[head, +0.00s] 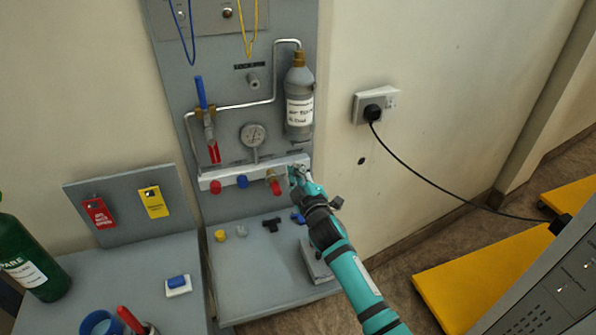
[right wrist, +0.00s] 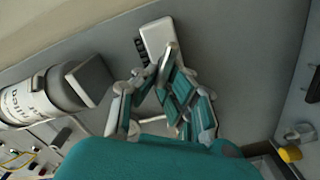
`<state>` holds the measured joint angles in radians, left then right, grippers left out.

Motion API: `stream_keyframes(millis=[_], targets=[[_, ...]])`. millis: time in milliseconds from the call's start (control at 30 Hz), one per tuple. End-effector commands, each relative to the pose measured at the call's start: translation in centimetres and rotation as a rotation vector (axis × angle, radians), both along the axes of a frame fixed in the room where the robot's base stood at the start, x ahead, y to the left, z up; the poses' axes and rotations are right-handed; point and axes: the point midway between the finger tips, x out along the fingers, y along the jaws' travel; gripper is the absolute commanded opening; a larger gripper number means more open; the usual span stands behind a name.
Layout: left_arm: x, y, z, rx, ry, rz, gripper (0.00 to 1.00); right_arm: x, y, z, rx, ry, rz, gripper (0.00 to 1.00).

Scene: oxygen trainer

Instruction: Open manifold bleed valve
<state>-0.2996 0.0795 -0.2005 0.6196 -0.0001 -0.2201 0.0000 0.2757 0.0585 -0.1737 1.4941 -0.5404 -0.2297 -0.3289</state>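The white manifold bar (head: 255,172) runs across the grey wall panel in the head view. It carries a red knob (head: 215,186), a blue knob (head: 242,181) and another red knob (head: 275,187). My right gripper (head: 294,174) is at the bar's right end, close to or touching it, and covers what is there. No bleed valve can be made out clearly. In the right wrist view my right gripper (right wrist: 152,75) has its fingertips near the pale end of a block (right wrist: 157,38). Whether they hold anything is unclear. My left gripper is not in view.
A gauge (head: 254,135), a blue-handled valve (head: 201,95) and a labelled grey bottle (head: 299,103) are above the bar. A grey shelf (head: 250,285) below holds small loose parts. A plugged wall socket (head: 375,106) with a black cable is to the right.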

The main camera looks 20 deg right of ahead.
Motion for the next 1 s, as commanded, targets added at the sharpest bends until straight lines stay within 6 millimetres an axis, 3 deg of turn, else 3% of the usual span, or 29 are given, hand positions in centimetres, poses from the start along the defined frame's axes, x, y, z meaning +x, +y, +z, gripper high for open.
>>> stream_keyframes(millis=[1000], targets=[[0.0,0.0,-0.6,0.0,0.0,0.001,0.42,0.0,0.2,-1.9,-0.965,-0.032,0.002,0.0]])
